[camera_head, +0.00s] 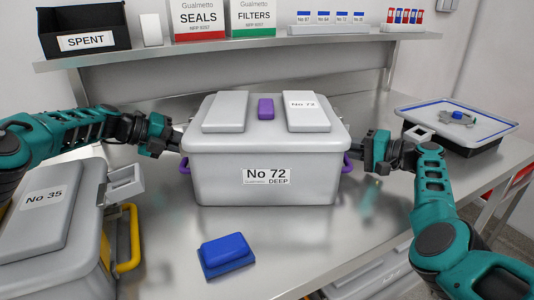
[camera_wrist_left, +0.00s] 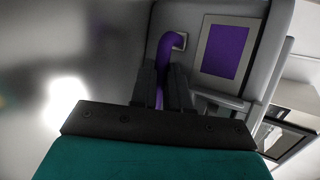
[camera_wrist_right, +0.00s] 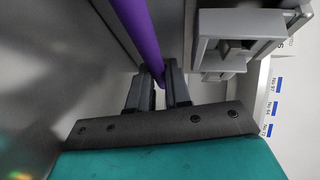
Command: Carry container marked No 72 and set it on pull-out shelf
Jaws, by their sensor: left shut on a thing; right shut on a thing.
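The grey container marked No 72 (camera_head: 230,183) is upright over the middle of the metal counter, with its lid on. I cannot tell whether its base touches the counter. My left gripper (camera_head: 178,143) is shut on its left purple handle, which shows in the left wrist view (camera_wrist_left: 170,45). My right gripper (camera_head: 357,152) is shut on its right purple handle, which shows in the right wrist view (camera_wrist_right: 138,35). I cannot make out the pull-out shelf for certain; pale grey parts (camera_head: 372,277) show below the counter's front edge.
A grey container marked No 35 (camera_head: 45,230) with a yellow handle stands at the left. A blue block (camera_head: 227,255) lies on the counter in front. A blue-rimmed tray (camera_head: 480,128) is at the right. A shelf (camera_head: 300,41) with boxes runs behind.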

